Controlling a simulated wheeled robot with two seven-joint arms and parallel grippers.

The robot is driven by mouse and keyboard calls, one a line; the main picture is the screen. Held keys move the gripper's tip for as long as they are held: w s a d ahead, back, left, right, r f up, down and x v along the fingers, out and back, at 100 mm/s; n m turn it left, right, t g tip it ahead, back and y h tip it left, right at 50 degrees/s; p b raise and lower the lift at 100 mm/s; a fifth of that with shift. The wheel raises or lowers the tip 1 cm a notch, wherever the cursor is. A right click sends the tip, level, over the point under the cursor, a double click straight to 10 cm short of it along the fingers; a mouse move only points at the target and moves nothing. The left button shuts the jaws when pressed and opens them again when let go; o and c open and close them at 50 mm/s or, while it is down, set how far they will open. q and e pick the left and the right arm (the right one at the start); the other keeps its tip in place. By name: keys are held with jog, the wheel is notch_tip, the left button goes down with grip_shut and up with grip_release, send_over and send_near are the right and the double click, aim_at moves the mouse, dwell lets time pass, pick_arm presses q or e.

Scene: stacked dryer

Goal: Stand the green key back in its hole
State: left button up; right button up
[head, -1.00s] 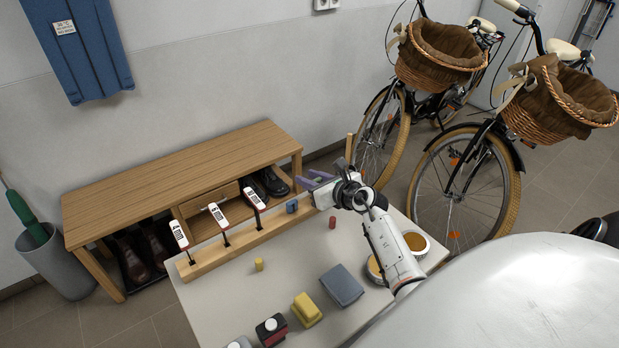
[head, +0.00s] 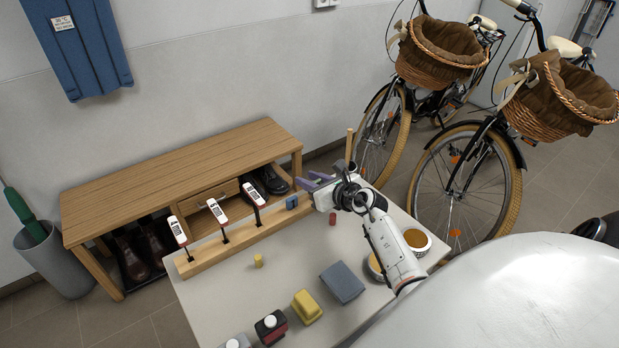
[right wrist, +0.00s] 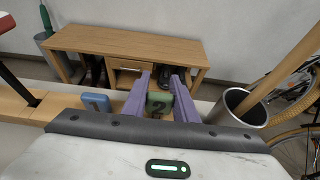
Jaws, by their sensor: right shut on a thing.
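My right gripper (head: 316,181) is over the far right end of the wooden rail (head: 245,236). In the right wrist view its two purple fingers are shut on the green key (right wrist: 160,103), one on each side of its block-like head. The key's lower part is hidden, so I cannot tell whether it touches the rail or a hole. In the head view the green key cannot be made out behind the gripper. A blue key (head: 292,202) stands on the rail just left of the gripper; it also shows in the right wrist view (right wrist: 97,103). My left gripper is not in view.
Several red-and-white pieces (head: 217,211) stand on dark stems along the rail. A yellow peg (head: 258,261), a red peg (head: 332,218), a yellow block (head: 307,307) and a grey-blue block (head: 342,283) are on the table. A metal cup (right wrist: 226,112) is right of the gripper.

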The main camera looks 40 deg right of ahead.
jog(key=shift+f+b, duration=0.55)
jog(key=shift+f, duration=0.25)
jog(key=o, duration=1.1)
jog(key=shift+s, duration=0.1)
jog(key=p+v, duration=0.2)
jog(key=v, duration=0.7)
jog(key=shift+s, duration=0.1)
jog(key=shift+s+r, duration=0.25)
jog(key=shift+s, duration=0.2)
